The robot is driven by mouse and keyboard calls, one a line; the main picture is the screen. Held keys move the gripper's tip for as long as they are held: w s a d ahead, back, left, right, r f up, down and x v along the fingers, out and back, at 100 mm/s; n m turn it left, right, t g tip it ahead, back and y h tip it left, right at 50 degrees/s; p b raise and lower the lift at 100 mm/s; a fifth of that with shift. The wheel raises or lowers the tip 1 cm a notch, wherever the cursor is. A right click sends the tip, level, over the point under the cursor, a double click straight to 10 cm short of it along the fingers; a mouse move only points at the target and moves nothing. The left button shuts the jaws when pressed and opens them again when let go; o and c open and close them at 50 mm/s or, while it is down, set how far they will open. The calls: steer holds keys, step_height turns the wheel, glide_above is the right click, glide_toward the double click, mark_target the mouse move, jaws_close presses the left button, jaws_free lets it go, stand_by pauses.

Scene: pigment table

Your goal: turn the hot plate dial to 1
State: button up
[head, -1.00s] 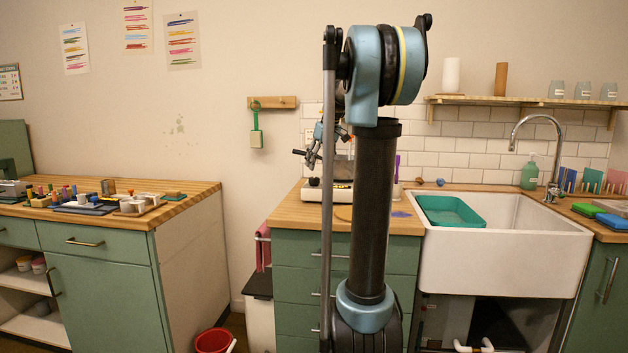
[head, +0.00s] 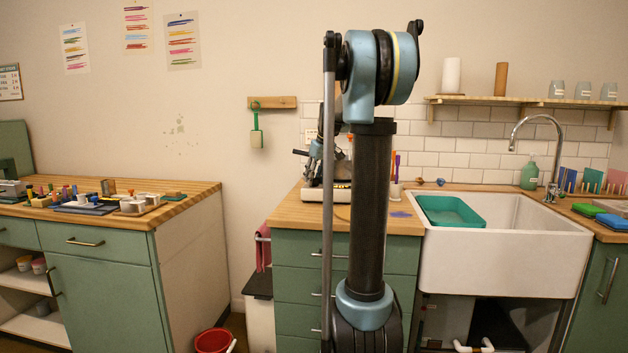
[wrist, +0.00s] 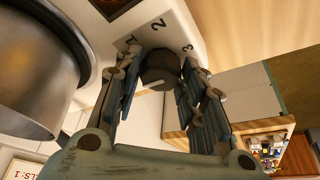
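The hot plate's white body (wrist: 178,28) carries a dark round dial (wrist: 161,68) with the numbers 1, 2 and 3 around it in the wrist view. A pale mark shows on the dial's near edge; which number it points to I cannot tell. My gripper (wrist: 158,64) has one finger on each side of the dial. The fingers look open, with a small gap at the left; contact at the right is unclear. In the head view the hot plate (head: 341,193) stands on the wooden counter, partly hidden by my arm, and the dial cannot be made out.
A metal pot (wrist: 38,75) sits on the hot plate close to the left finger. A teal tray (head: 450,211) lies in the white sink (head: 520,245) to the right. A separate counter (head: 185,205) with pigment things is at left.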

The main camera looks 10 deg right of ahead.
steer(key=shift+c, duration=1.1)
steer(key=m+h, duration=0.1)
steer(key=m, duration=0.1)
steer(key=m+h, duration=0.1)
steer(key=m, duration=0.2)
steer(key=shift+a+m+t, duration=0.2)
steer(key=shift+m+t, duration=0.1)
steer(key=m+h, duration=0.1)
steer(key=m, duration=0.2)
steer(key=m+h, duration=0.1)
steer(key=m, duration=0.2)
steer(key=shift+a+g, duration=0.1)
steer(key=shift+g, duration=0.3)
steer(key=o, duration=1)
